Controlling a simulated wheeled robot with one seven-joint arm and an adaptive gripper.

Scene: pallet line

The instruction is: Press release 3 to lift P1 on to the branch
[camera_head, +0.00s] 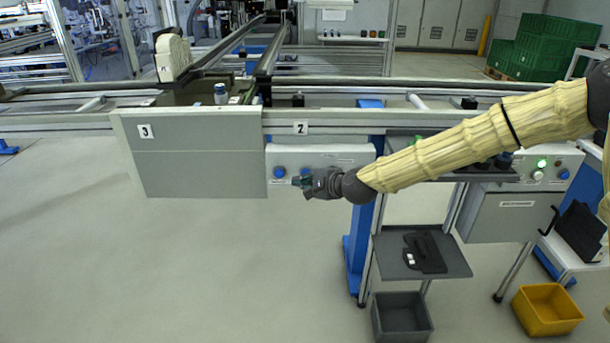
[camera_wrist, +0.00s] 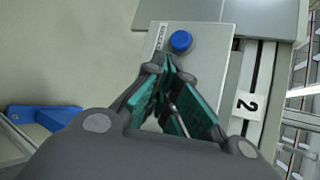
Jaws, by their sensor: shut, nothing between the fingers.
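A light control box (camera_head: 335,153) hangs under the rail and carries two blue buttons, a left one (camera_head: 279,172) and a right one (camera_head: 307,172). My gripper (camera_head: 297,181) is shut and empty in front of the box, its tips appearing just below and between the buttons. In the wrist view, its green fingers (camera_wrist: 164,68) stop short of one blue button (camera_wrist: 180,41) in the picture; the other button is not visible there. Whether the tips touch the box is unclear. A beige part (camera_head: 173,57) stands on the line at upper left. No P1 label is readable.
A grey panel (camera_head: 200,160) marked 3 hangs left of the box. A plate marked 2 (camera_head: 300,128) sits on the rail above it. A blue post (camera_head: 357,250) and a shelf (camera_head: 448,262) stand below right. Floor at lower left is clear.

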